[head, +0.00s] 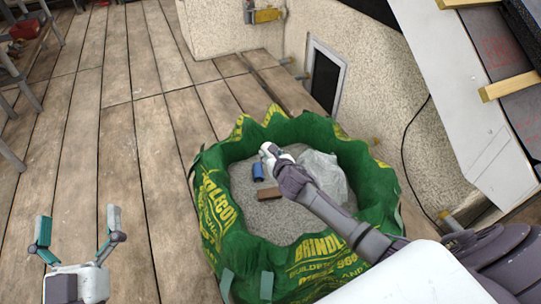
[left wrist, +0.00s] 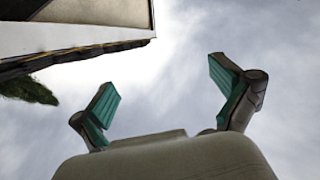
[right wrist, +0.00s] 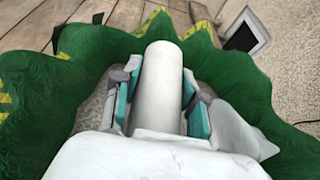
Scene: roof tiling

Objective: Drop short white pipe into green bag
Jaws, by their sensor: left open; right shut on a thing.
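The green bag (head: 215,228) with yellow print stands open on the plank floor, and its rim also shows in the right wrist view (right wrist: 40,115). My right gripper (right wrist: 160,95) is shut on the short white pipe (right wrist: 159,80), one finger on each side of it. In the head view my right arm reaches over the bag, and the pipe (head: 269,149) shows as a small white end above the bag's opening. My left gripper (head: 78,232) is open and empty at the lower left; its fingers also show against the sky in the left wrist view (left wrist: 165,100).
Inside the bag lie grey gravel-like fill, a blue can-like object (head: 258,172), a brown block (head: 269,193) and a clear plastic sheet (head: 322,172). A rough wall with a small window (head: 326,76) stands behind. The planks (head: 90,130) to the left are mostly clear.

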